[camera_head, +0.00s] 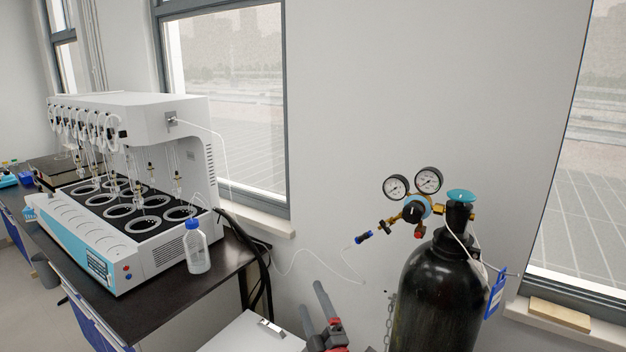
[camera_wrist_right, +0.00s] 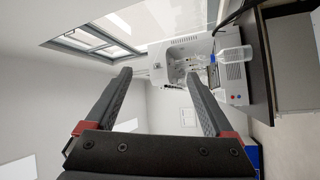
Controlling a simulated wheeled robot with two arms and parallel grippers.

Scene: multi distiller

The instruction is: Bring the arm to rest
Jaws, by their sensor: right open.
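My right gripper (camera_head: 317,300) shows at the bottom of the head view, its dark fingers with red parts pointing up between the bench and the gas cylinder. In the right wrist view its two fingers (camera_wrist_right: 158,75) stand wide apart with nothing between them. The white multi distiller (camera_head: 160,125) stands on the dark bench at the left of the head view. It also shows beyond the fingers, turned sideways, in the right wrist view (camera_wrist_right: 183,55). My left gripper is in neither view.
A black gas cylinder (camera_head: 437,295) with gauges (camera_head: 412,182) stands right of the gripper. A clear bottle with a blue cap (camera_head: 196,250) stands on the bench (camera_head: 170,300) near its right end. A thin white tube and dark cables hang between bench and cylinder.

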